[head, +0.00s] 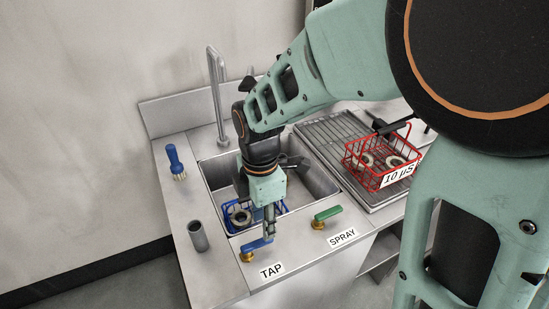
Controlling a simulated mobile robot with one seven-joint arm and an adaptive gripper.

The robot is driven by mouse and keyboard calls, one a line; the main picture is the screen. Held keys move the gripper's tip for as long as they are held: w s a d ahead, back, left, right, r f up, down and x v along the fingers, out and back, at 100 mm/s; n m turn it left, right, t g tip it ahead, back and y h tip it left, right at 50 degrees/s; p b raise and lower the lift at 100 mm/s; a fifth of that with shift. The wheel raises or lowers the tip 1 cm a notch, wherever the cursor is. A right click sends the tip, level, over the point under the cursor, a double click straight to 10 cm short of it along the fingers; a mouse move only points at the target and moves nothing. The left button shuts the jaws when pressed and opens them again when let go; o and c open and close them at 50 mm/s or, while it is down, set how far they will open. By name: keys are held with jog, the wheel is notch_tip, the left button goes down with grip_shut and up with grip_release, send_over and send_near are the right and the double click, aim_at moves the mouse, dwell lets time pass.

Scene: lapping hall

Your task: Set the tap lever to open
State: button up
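The tap lever (257,244) is a blue handle on a brass base, on the sink's front ledge behind the white TAP label (271,270). It points to the right and slightly away. My gripper (270,232) reaches down over the front edge of the sink, with its tip at the right end of the blue lever. I cannot tell whether it touches the lever or whether its fingers are open or shut. The grey tap spout (217,90) stands at the back of the sink.
A green lever (328,213) with a SPRAY label (342,237) sits to the right. A blue basket (238,218) with ring parts is in the sink basin. A red basket (366,170) stands on the drainboard (337,130). A blue-handled brush (174,158) and grey tube (198,236) stand left.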

aim_at(257, 244)
notch_tip(257, 244, down, 6)
jog(key=shift+f, duration=0.2)
jog(key=shift+c, duration=0.2)
grip_shut()
